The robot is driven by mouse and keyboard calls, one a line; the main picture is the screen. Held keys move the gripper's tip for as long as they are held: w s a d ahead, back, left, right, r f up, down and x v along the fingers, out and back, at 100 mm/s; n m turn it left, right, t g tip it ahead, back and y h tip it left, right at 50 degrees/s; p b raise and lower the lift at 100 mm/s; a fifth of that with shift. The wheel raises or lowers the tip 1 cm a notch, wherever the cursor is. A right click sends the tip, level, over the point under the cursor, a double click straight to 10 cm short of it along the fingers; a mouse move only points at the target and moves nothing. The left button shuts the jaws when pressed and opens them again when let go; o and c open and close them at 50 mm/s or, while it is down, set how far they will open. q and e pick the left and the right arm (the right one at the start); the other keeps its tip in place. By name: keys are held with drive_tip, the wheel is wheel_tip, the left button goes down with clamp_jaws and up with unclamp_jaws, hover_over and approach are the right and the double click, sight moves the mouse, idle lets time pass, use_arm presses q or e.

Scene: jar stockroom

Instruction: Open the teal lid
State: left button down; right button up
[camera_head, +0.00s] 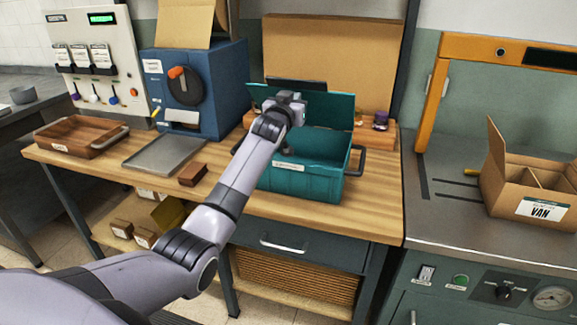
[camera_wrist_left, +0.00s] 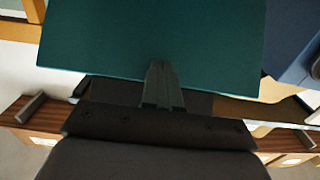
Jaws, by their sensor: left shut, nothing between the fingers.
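The teal box (camera_head: 300,182) stands on the wooden workbench, with a pale label on its front and dark handles at its sides. Its teal lid (camera_head: 335,108) is raised, standing up along the back of the box. My left gripper (camera_head: 292,98) is at the lid, covering part of it; its fingertips are hard to make out in the head view. In the left wrist view the shut, empty fingers (camera_wrist_left: 160,72) overlap the lower edge of the teal lid (camera_wrist_left: 150,35); I cannot tell whether they touch it. My right gripper is out of view.
A blue machine (camera_head: 215,85) with a dark dial stands left of the box. A metal tray (camera_head: 165,153), a brown block (camera_head: 193,174) and a wooden tray (camera_head: 82,134) lie on the bench (camera_head: 360,212). A cardboard carton (camera_head: 520,185) sits on the right counter.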

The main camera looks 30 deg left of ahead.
sight(299, 90)
use_arm(q)
drive_tip(key=shift+w+a+r+b, duration=0.2)
drive_tip(key=shift+w+b, duration=0.4)
drive_tip(key=shift+w, duration=0.1)
drive_tip(key=shift+w+a+r+b, duration=0.15)
drive_tip(key=shift+w+b, duration=0.45)
drive_tip(key=shift+w, duration=0.15)
drive_tip(key=shift+w+a+r+b, duration=0.2)
drive_tip(key=shift+w+b, duration=0.4)
drive_tip(key=shift+w, duration=0.1)
drive_tip(key=shift+r, duration=0.1)
